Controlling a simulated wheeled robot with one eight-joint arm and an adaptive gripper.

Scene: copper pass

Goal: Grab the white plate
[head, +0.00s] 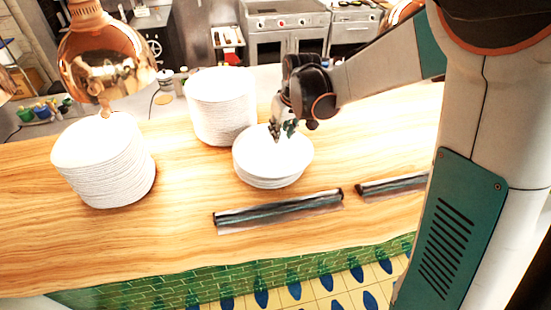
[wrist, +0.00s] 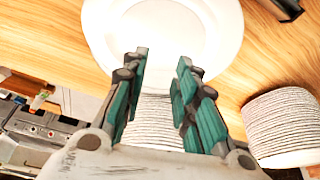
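A short stack of white plates (head: 272,165) sits on the wooden counter in the head view, with a wide plate on top. The top white plate (wrist: 222,32) also shows in the wrist view, beyond my fingertips. My gripper (head: 283,131) is over the far part of this stack, pointing down. In the wrist view my gripper's teal fingers (wrist: 160,68) stand apart with nothing between them. I cannot tell whether the fingertips touch the plate. A tall plate stack (head: 222,108) stands just behind, and another tall stack (head: 104,165) stands at the left.
A copper heat lamp (head: 106,62) hangs over the left stack. Two dark rail-like strips (head: 278,211) lie along the counter's near side. The wooden counter (head: 190,225) is clear at the front left. Kitchen equipment (head: 285,30) stands behind.

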